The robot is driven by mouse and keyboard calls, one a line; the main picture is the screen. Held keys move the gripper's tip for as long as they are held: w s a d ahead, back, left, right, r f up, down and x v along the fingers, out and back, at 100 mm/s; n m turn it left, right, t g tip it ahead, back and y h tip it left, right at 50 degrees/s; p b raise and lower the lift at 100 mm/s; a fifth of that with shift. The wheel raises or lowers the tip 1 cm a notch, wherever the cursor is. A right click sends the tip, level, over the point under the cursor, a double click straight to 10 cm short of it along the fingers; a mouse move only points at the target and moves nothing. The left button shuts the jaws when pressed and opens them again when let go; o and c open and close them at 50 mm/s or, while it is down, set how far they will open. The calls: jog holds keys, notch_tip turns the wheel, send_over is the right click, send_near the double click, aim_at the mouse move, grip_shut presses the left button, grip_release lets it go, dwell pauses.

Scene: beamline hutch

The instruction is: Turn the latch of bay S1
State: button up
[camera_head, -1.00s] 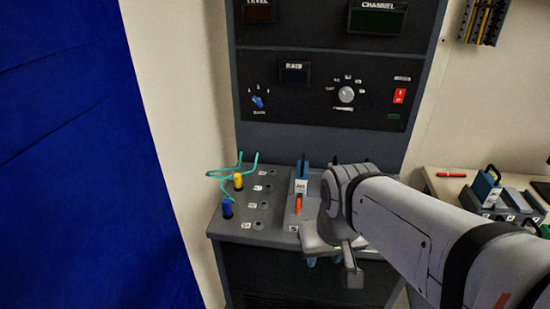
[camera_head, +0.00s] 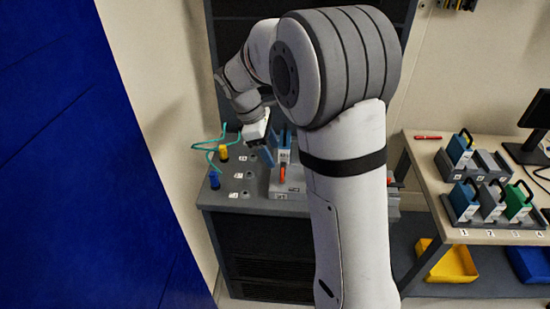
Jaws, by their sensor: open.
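A grey bay (camera_head: 290,189) on the sloped console holds a blue module (camera_head: 284,142) with a pale label. An orange latch (camera_head: 282,174) stands upright, lengthwise to the bay, just below the module. The small bay tag is too blurred to read, so I cannot confirm that it is S1. My gripper (camera_head: 266,158) is just left of the module and up-left of the latch, pointing down with nothing visible in it. It appears apart from the latch. My arm hides the console to the right of this bay.
Left on the console (camera_head: 225,203), a yellow plug (camera_head: 223,153) and a blue plug (camera_head: 214,180) carry teal cables near my gripper. A bench (camera_head: 420,150) at right holds racked modules and a red pen (camera_head: 428,137). A yellow bin (camera_head: 452,265) sits below.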

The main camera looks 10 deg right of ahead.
aim_at(282, 172)
jog(key=x, duration=0.8)
jog(key=shift+w, duration=0.3)
